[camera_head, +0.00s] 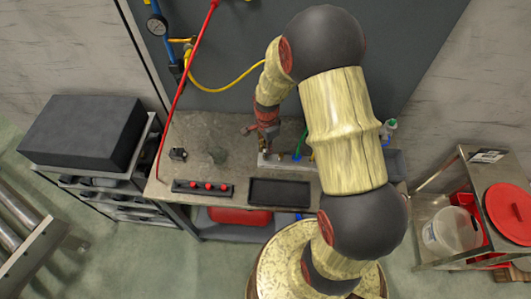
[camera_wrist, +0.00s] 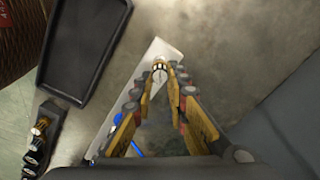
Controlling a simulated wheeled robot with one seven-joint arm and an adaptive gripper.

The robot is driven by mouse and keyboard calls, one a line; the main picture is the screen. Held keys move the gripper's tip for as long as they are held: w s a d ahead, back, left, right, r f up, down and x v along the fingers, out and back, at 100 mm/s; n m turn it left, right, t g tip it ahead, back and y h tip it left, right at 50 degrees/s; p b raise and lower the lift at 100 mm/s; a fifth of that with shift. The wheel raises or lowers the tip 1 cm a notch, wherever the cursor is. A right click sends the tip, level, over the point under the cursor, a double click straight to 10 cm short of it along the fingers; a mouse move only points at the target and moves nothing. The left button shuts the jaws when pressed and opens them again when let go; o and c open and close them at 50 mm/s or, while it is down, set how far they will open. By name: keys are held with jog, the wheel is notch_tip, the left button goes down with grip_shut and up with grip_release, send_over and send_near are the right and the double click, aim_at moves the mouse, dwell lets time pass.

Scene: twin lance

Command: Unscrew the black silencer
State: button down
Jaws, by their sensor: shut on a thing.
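My gripper (camera_head: 262,137) is above the back of the workbench, at a pale metal block (camera_head: 276,160). In the wrist view its fingertips (camera_wrist: 160,72) close on a small round fitting (camera_wrist: 159,66) with a brass rim and a pale end, at the far end of the block (camera_wrist: 155,52). The fitting looks upright on the block. I see no black on this fitting; the fingers cover its sides, so I cannot tell whether it is the black silencer. A blue fitting (camera_head: 297,155) sits farther right on the block, also in the wrist view (camera_wrist: 118,118).
An empty black tray (camera_head: 279,192) lies at the bench front. Beside it is a black holder (camera_head: 203,187) with red-topped parts. A small dark item (camera_head: 178,154) stands at the bench's left.

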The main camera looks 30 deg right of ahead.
jog(key=n, duration=0.3)
jog(key=s+n, duration=0.1)
jog(key=n, duration=0.1)
jog(key=shift+a+f, duration=0.2)
jog(key=shift+f, duration=0.1)
jog(key=n, duration=0.5)
jog(key=shift+s+a, duration=0.1)
jog(key=shift+r+p, duration=0.4)
jog(key=shift+r, duration=0.4)
jog(key=shift+w+r+p, duration=0.15)
jog(key=shift+r+p, duration=0.4)
jog(key=shift+r, duration=0.35)
jog(key=shift+w+r+p, duration=0.15)
jog(key=shift+r+p, duration=0.35)
jog(key=shift+r, duration=0.4)
